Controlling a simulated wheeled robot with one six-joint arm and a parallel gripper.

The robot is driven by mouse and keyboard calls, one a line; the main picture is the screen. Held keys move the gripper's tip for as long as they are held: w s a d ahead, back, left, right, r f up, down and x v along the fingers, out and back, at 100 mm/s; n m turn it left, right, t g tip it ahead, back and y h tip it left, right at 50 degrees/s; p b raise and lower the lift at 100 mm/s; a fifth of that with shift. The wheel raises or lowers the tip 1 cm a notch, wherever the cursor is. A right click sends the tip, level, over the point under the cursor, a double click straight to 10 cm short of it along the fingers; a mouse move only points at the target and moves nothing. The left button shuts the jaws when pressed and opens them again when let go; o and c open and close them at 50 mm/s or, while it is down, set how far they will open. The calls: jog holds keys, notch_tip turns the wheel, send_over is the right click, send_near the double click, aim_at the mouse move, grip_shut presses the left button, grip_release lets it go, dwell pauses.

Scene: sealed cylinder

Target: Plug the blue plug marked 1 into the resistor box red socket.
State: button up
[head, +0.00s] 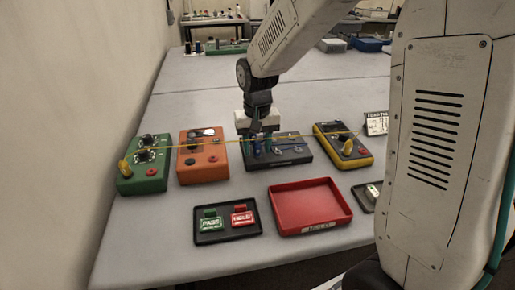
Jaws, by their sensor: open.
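My gripper (258,135) points down over the dark plug holder (292,158), its jaws open around or just above the blue plugs (256,147). The plugs stand at the holder's left end; their numbers are too small to read, and the fingers partly hide them. A green box (140,184) with two black dials at the far left looks like the resistor box, but I cannot read its label. A red socket (153,171) shows on its front right. A yellow plug (124,166) stands at its left side.
A yellow wire (200,143) runs from the green box past my gripper to the yellow meter (342,146). An orange box (203,161) stands between green box and holder. A red tray (310,228) and a black tray with PASS and red tags (227,237) lie in front.

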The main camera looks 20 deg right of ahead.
aim_at(257, 142)
grip_shut()
jog(key=shift+r, duration=3)
jog(key=shift+a, duration=0.1)
